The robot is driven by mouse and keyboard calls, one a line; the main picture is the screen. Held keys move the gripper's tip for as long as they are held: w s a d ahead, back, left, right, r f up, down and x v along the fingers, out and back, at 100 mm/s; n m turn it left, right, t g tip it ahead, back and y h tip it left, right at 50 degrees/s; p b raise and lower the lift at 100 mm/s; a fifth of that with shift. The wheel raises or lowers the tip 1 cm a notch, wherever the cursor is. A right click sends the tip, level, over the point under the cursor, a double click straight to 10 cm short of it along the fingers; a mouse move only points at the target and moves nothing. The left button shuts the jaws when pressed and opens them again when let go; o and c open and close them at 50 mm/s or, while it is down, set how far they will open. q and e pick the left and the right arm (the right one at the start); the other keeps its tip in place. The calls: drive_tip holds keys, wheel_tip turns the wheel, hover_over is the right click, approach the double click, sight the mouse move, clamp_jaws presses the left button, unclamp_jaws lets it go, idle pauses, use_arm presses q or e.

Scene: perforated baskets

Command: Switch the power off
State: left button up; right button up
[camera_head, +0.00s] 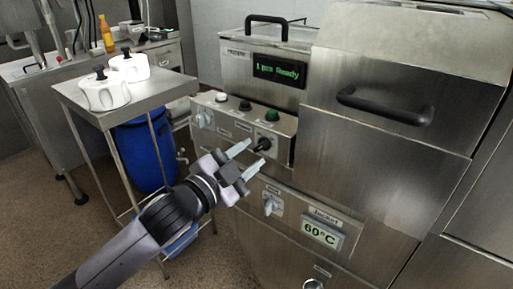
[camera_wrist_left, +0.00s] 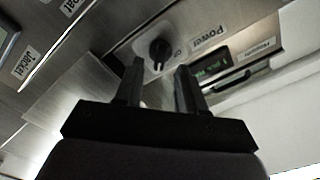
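The power switch is a black rotary knob (camera_head: 264,144) on the machine's sloped control panel. In the left wrist view the knob (camera_wrist_left: 159,50) sits on a light plate beside a label reading "Power". My left gripper (camera_head: 252,156) is open, its two fingers apart and pointing at the knob. In the left wrist view the knob shows between and beyond the fingertips (camera_wrist_left: 162,68). Nothing is between the fingers that I can see, and whether they touch the knob is unclear. My right gripper is not in view.
A lower knob (camera_head: 271,205) sits near a "60°C" display (camera_head: 322,234). A steel table (camera_head: 150,91) with white containers stands left, a blue barrel (camera_head: 146,155) beneath it.

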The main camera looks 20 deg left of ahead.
sight(259, 148)
use_arm(q)
drive_tip(key=shift+x, duration=1.65)
clamp_jaws()
